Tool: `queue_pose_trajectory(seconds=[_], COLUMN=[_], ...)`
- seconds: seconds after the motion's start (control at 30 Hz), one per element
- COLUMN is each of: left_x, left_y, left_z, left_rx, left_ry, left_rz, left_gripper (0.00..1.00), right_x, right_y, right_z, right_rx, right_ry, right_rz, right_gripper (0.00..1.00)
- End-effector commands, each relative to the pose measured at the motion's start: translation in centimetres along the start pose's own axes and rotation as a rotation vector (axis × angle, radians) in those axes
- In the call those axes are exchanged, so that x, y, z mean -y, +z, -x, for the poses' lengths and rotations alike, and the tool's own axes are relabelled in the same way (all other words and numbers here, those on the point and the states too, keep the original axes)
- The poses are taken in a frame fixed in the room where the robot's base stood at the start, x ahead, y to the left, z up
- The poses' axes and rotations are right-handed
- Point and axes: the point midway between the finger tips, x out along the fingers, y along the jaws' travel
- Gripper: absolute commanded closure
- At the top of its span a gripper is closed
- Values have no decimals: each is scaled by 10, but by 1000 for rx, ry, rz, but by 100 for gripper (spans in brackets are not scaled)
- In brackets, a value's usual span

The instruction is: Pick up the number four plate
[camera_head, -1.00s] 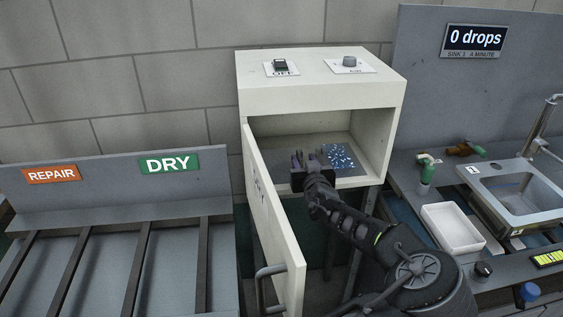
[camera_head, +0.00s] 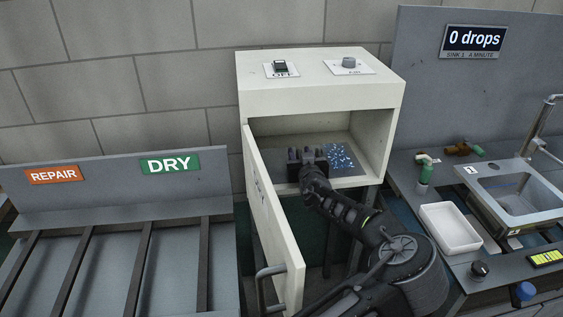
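No plate with a readable number four shows. A flat, dark blue square with pale speckles (camera_head: 341,156) lies on the floor of the open white cabinet (camera_head: 320,97); I cannot tell whether it is the plate.
The cabinet door (camera_head: 272,225) stands open on the left, close to my arm. A grey slatted rack with REPAIR (camera_head: 55,175) and DRY (camera_head: 170,163) signs is at left. A sink (camera_head: 520,196) and white tray (camera_head: 450,228) are at right.

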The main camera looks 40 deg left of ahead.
Motion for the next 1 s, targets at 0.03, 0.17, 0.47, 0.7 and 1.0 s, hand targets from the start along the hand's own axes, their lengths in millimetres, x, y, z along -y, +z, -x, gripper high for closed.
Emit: queue_pose_trajectory(seconds=[0.03,0.17,0.47,0.7,1.0], left_x=[0,0,0,0,0], left_y=[0,0,0,0,0], left_z=[0,0,0,0,0], left_rx=[0,0,0,0,0], left_ry=[0,0,0,0,0], left_rz=[0,0,0,0,0], left_gripper=[64,64,73,93,100], right_x=[0,0,0,0,0], right_y=[0,0,0,0,0], right_z=[0,0,0,0,0], right_rx=[0,0,0,0,0], right_ry=[0,0,0,0,0], right_rz=[0,0,0,0,0], right_gripper=[64,64,64,64,64])
